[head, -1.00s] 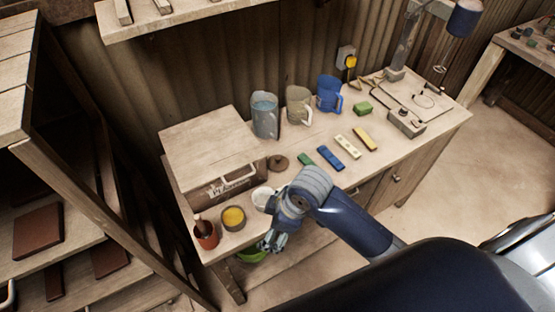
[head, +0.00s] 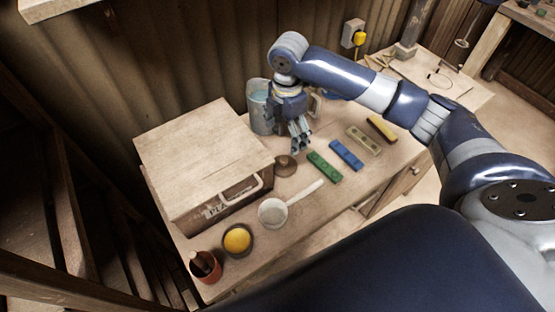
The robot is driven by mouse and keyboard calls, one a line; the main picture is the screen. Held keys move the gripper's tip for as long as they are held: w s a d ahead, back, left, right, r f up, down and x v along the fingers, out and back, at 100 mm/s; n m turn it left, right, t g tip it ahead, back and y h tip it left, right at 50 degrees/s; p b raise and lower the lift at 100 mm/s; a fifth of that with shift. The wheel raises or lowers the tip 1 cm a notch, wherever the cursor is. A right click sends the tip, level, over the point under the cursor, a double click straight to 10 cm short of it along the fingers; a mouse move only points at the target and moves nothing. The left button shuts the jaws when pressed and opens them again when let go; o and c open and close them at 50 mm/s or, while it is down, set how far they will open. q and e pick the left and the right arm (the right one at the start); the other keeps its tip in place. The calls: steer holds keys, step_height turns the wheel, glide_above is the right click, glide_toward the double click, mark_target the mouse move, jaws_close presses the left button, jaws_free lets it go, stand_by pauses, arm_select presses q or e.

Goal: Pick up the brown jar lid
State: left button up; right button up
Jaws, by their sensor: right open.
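The brown jar lid (head: 285,165) is a small dark brown disc with a knob. It lies on the wooden workbench, just right of the wooden box. My right gripper (head: 302,145) hangs above the bench with its fingers pointing down, just behind and to the right of the lid. It is open and looks empty. The gap between its fingers is hard to make out at this size. My left gripper is not in view.
A wooden box (head: 201,154) stands left of the lid. A blue-grey pitcher (head: 259,108) stands behind my gripper. Green (head: 324,167) and blue (head: 346,154) bars lie to the right. A white strainer (head: 273,211), yellow bowl (head: 237,240) and red-brown pot (head: 205,267) stand in front.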

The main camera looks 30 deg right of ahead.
mark_target(284, 163)
steer(key=f, duration=0.2)
steer(key=s+f+p, duration=0.1)
steer(key=f, duration=0.1)
steer(key=shift+s, duration=0.2)
steer(key=shift+w+f, duration=0.1)
steer(key=shift+f, duration=0.2)
steer(key=f, duration=0.1)
steer(key=f+p, duration=0.1)
steer(key=f, duration=0.1)
steer(key=f+p, duration=0.1)
steer(key=shift+s+a+f, duration=0.2)
steer(key=shift+s, duration=0.2)
steer(key=shift+f, duration=0.35)
steer(key=shift+w, duration=0.1)
steer(key=shift+c, duration=0.8)
steer(key=c, duration=0.4)
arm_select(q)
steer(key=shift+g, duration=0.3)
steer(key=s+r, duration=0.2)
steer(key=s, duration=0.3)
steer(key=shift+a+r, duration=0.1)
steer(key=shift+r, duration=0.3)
arm_select(e)
steer(key=c, duration=0.6)
